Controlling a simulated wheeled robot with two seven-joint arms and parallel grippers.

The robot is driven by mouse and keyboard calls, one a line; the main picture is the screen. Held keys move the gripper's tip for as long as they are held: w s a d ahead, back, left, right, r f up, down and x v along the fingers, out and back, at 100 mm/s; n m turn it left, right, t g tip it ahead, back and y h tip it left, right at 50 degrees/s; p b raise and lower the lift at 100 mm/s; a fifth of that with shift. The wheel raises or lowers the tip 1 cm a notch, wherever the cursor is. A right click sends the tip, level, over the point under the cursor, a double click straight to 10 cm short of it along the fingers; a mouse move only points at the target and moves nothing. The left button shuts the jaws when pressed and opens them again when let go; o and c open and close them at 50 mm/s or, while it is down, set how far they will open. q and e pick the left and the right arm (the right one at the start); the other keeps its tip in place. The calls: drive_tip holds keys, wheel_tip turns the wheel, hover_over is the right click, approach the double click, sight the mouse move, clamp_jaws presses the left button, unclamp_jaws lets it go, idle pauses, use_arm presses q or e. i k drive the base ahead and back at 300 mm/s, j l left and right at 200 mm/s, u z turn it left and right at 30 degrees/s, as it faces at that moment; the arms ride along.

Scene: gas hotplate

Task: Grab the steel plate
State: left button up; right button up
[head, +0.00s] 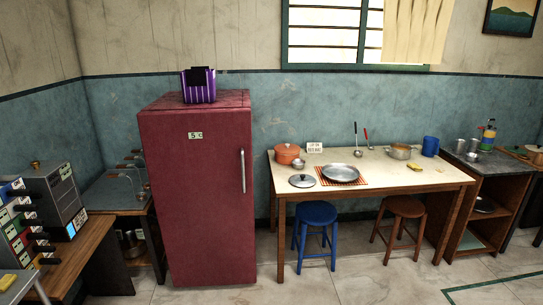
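A round steel plate (340,173) lies on an orange striped mat (359,183) on the cream-topped table (425,181), some way off. A smaller round metal lid with a dark knob (302,181) lies to its left, near the table's front edge. Nothing covers the plate. Neither of my grippers is in the head view.
An orange pot (287,153) and a small metal bowl (298,163) stand behind the lid. A metal pot (400,151) and a blue cup (430,146) are at the right. Blue (315,213) and brown (406,207) stools stand at the table. The floor in front is clear.

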sight(336, 172)
drive_tip(key=i+z, duration=0.45)
drive_tip(key=i, duration=0.35)
drive_tip(key=i+j+z, duration=0.2)
drive_tip(key=i+z, duration=0.25)
drive_tip(key=i, duration=0.4)
